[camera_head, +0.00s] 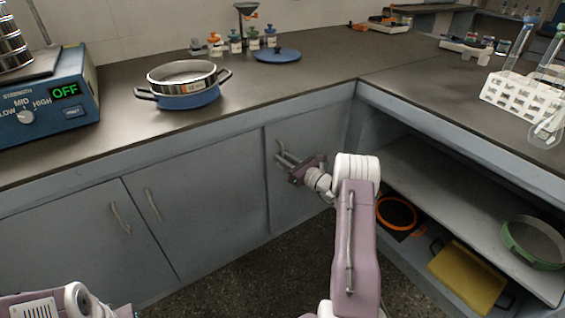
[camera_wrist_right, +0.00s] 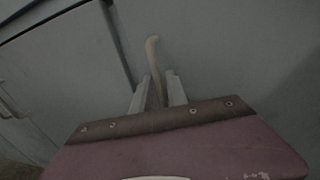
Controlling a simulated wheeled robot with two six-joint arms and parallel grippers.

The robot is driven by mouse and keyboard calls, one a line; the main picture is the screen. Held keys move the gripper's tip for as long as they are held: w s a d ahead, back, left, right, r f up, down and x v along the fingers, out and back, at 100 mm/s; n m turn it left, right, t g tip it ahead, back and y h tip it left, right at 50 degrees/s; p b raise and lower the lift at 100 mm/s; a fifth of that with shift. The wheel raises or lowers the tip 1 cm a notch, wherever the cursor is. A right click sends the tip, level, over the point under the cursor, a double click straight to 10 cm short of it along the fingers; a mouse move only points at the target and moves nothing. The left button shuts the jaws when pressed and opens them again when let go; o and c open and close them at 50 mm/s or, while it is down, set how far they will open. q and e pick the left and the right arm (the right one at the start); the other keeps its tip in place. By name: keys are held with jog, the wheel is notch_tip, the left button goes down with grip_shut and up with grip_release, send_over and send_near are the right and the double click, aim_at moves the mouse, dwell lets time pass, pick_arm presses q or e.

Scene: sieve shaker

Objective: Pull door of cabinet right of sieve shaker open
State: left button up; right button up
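The blue sieve shaker (camera_head: 45,100), its display reading OFF, stands on the counter at the far left. The grey cabinet door (camera_head: 300,132) right of it, below the counter near the corner, is closed. My right gripper (camera_head: 283,157) is in front of this door at its handle. In the right wrist view, the pale upright door handle (camera_wrist_right: 153,50) runs down between the two fingers (camera_wrist_right: 158,88). Narrow gaps show beside the handle, so the fingers look open around it. The handle's lower part is hidden. My left arm shows at the bottom left; its fingers are out of view.
Two more closed doors with handles (camera_head: 120,217) are to the left. A sieve pan (camera_head: 185,97) stands on the counter. An open shelf (camera_head: 455,195) on the right holds a green sieve (camera_head: 533,243) and a yellow item (camera_head: 467,275). Floor (camera_head: 235,275) shows before the doors.

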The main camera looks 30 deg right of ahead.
jog(key=shift+w, duration=0.1)
jog(key=shift+c, duration=0.3)
grip_shut()
dwell(1.1)
